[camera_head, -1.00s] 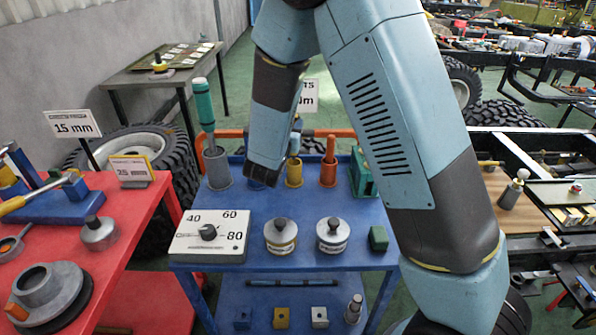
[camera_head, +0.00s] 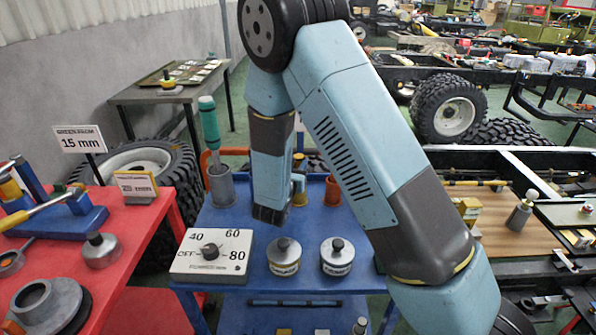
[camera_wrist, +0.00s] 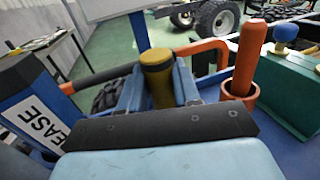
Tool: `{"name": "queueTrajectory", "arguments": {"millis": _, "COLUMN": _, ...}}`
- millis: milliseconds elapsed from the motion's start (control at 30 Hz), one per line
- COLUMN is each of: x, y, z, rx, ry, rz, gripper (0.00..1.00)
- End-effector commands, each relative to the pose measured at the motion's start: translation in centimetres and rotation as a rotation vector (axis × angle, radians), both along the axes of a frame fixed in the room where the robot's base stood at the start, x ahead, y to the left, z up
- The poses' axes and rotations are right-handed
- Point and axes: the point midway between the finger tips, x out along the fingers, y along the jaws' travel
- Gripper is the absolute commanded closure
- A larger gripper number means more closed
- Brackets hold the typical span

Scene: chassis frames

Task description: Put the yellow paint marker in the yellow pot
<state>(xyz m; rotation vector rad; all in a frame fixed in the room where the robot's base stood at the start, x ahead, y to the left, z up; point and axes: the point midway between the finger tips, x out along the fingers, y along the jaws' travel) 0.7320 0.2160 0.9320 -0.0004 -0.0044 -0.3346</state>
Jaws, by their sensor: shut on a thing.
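My gripper (camera_wrist: 158,88) is shut on the yellow paint marker (camera_wrist: 157,80), which stands upright between its two light-blue fingers. In the head view the marker's top (camera_head: 300,161) shows just right of my arm's end. The yellow pot (camera_head: 301,198) is on the blue table below it, partly hidden by my gripper. The marker is in line with the pot, but its lower end is hidden, so I cannot tell how deep it sits or whether it touches the bottom.
A red pot (camera_wrist: 240,92) with a red marker (camera_wrist: 249,58) stands close on the right, with a green block (camera_wrist: 285,88) beyond it. A grey pot (camera_head: 221,187) holding a teal-handled tool is to the left. A dial box (camera_head: 212,254) and two round tins stand in front.

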Motion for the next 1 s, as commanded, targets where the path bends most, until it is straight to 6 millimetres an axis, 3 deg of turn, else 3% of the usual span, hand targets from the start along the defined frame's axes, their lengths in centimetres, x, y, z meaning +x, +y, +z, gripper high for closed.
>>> {"name": "queueTrajectory", "arguments": {"millis": 133, "x": 0.0, "y": 0.0, "z": -1.7, "rx": -0.002, "ry": 0.002, "rz": 0.000, "gripper": 1.00}}
{"name": "queueTrajectory", "arguments": {"millis": 467, "x": 0.0, "y": 0.0, "z": -1.9, "rx": 0.000, "ry": 0.001, "rz": 0.000, "gripper": 1.00}}
{"name": "queueTrajectory", "arguments": {"millis": 500, "x": 0.0, "y": 0.0, "z": -2.0, "rx": 0.000, "ry": 0.001, "rz": 0.000, "gripper": 0.67}}
{"name": "queueTrajectory", "arguments": {"millis": 767, "x": 0.0, "y": 0.0, "z": -1.9, "rx": 0.000, "ry": 0.001, "rz": 0.000, "gripper": 0.43}}
{"name": "queueTrajectory", "arguments": {"millis": 1000, "x": 0.0, "y": 0.0, "z": -1.9, "rx": 0.000, "ry": 0.000, "rz": 0.001, "gripper": 0.43}}
